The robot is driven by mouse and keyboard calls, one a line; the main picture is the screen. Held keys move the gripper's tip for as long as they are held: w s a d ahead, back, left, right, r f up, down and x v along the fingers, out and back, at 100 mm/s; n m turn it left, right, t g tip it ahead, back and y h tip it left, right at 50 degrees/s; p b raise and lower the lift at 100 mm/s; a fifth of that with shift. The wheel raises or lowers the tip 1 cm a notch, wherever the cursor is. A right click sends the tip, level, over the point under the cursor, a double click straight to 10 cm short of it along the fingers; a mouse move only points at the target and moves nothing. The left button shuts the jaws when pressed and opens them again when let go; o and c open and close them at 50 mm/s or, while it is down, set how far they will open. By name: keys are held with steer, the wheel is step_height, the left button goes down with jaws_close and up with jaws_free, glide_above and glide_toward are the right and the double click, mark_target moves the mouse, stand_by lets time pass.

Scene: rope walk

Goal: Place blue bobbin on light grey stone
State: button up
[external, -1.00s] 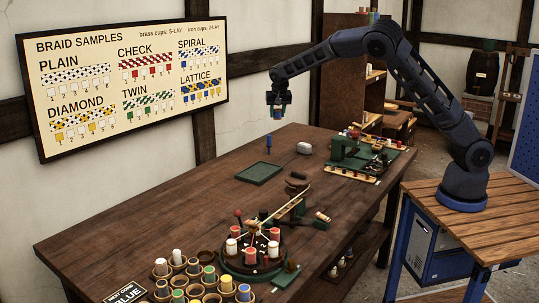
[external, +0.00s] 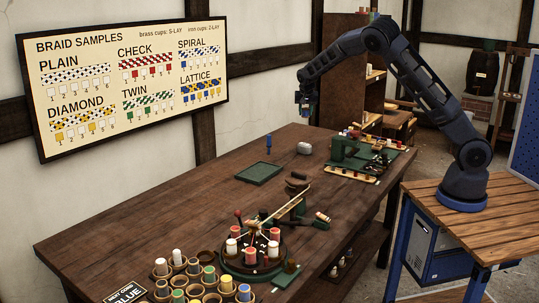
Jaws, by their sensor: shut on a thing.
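My gripper (external: 306,112) is raised well above the far part of the workbench, pointing down. It is shut on a small bluish thing, which seems to be the blue bobbin; the fingers and the distance hide most of it. The light grey stone (external: 304,148) is a small rounded pale block lying on the bench, almost straight below my gripper in the picture, with a clear gap between them. Nothing is seen on top of the stone.
A small blue upright item (external: 268,143) and a green tray (external: 259,173) are left of the stone. A green machine (external: 345,150) stands to its right. A round braiding stand (external: 254,258) and cups of bobbins (external: 180,285) fill the near end. Bare bench lies at left.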

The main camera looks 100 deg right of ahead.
mark_target(305, 144)
step_height(305, 144, down, 14)
steer(key=shift+f, duration=0.15)
stand_by(0.4)
steer(key=shift+f, duration=0.15)
steer(key=o, duration=1)
steer(key=v, duration=1.2)
steer(key=shift+a+r, duration=0.15)
steer(key=shift+r, duration=0.05)
